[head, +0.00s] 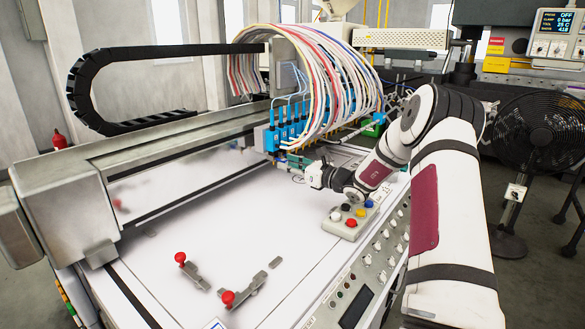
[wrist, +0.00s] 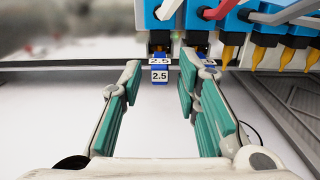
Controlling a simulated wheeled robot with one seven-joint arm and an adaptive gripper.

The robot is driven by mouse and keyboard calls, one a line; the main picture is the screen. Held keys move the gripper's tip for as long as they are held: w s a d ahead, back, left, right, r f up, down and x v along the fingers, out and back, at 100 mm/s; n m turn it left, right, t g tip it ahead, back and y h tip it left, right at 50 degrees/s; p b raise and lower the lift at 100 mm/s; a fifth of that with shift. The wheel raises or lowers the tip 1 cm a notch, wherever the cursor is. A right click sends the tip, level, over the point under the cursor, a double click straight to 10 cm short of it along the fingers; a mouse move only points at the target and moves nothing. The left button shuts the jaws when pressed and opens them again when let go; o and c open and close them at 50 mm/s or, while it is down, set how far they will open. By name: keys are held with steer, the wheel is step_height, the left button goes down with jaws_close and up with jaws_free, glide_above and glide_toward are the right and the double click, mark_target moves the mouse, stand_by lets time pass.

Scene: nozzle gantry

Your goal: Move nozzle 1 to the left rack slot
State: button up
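A row of blue nozzle units (head: 285,132) hangs from the gantry under a bundle of hoses. In the wrist view, a blue block labelled 2.5 (wrist: 160,76) hangs below the leftmost visible unit, ahead of my gripper (wrist: 160,82) and between its fingertips in the picture. My gripper is open, its green pads apart with nothing between them. In the head view, my gripper (head: 300,164) is just below the front of the nozzle row. No number marks which unit is nozzle 1, and I cannot make out the left rack slot.
Orange-tipped nozzles (wrist: 274,50) hang close on the right. A grey ribbed strip (wrist: 285,110) runs along the bed's right side. A button box (head: 350,220) and red-knobbed clamps (head: 190,268) sit on the white bed (head: 220,220), which is otherwise mostly clear. A fan (head: 540,132) stands at right.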

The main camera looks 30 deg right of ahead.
jaws_close()
steer(key=shift+r, duration=0.25)
stand_by(0.3)
steer(key=shift+s+d, duration=0.1)
steer(key=shift+s, duration=0.1)
steer(key=p+v, duration=0.3)
steer(key=v, duration=0.3)
stand_by(1.3)
